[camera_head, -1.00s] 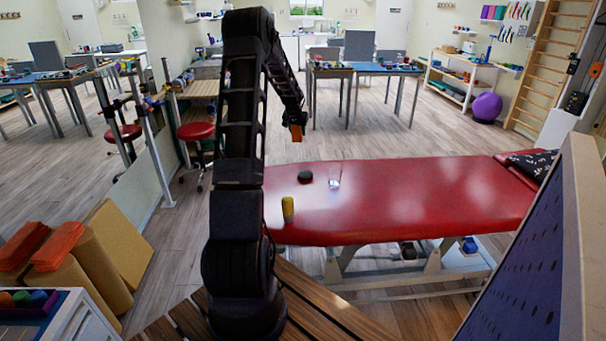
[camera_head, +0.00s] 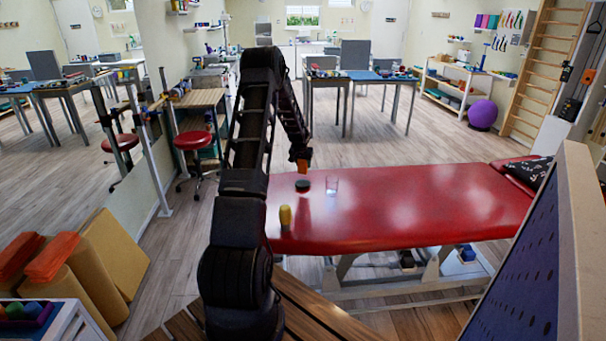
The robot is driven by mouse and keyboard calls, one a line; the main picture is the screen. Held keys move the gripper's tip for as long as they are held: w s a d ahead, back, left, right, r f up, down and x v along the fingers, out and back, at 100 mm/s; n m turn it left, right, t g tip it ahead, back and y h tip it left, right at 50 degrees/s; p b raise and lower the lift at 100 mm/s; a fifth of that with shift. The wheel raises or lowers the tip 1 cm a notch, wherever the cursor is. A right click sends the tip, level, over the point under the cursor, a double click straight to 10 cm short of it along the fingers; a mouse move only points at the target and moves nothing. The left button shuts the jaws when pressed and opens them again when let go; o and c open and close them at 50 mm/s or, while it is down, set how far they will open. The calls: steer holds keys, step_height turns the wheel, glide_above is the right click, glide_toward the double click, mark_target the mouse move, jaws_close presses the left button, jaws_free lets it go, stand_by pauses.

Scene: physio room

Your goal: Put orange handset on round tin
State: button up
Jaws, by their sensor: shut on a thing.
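My gripper (camera_head: 301,157) hangs down at the end of my arm, over the far left part of the red treatment table. It is small in view, and its fingers are hard to make out. It is shut on the orange handset (camera_head: 302,167), of which only a small orange patch shows at the gripper's tip. The round tin (camera_head: 303,186) is a low dark disc lying on the red table (camera_head: 420,205). The handset appears just above the tin in the picture, with a small gap between them.
A clear glass (camera_head: 331,187) stands close to the right of the tin. A yellow container (camera_head: 285,215) stands nearer, at the table's left edge. The middle of the table is bare, and a dark patterned pillow (camera_head: 530,168) lies at its right end.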

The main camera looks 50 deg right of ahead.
mark_target(303, 172)
steer(key=shift+f, duration=2.75)
steer(key=o, duration=1)
steer(key=shift+f, duration=0.1)
steer(key=shift+o, duration=0.2)
